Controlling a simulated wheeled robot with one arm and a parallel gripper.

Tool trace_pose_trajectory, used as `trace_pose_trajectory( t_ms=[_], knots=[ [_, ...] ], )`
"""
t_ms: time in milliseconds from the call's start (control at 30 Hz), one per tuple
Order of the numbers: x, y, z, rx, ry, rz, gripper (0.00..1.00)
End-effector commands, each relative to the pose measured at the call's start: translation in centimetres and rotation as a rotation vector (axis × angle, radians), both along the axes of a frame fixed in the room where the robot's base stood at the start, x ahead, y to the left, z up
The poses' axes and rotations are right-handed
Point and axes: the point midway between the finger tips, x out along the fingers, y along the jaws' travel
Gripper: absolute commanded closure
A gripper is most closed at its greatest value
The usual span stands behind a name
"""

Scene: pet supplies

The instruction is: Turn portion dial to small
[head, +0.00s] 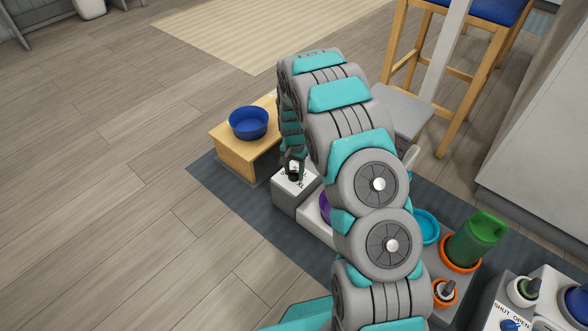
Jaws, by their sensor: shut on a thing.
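A small grey box with a white top (290,203) stands on the dark mat beside a wooden stand. A small dark dial (293,177) sits on its top, with tiny dark marks around it that are too small to read. My gripper (294,170) points down at the dial from above, its fingers shut on it. The fingers hide part of the dial, so its setting cannot be told.
A blue bowl (248,122) stands on the wooden stand (230,143) at the left. A panel marked "SHUT OPEN" (510,315) is lower right. The floor at left is clear.

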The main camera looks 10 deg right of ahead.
Motion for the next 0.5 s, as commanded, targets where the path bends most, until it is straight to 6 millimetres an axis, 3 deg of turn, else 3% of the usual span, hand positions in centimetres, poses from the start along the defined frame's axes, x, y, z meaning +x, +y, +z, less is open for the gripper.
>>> trace_pose_trajectory(
  t_ms=[500],
  knots=[
    [0.02,0.04,0.20,0.001,-0.002,0.491,1.00]
  ],
)
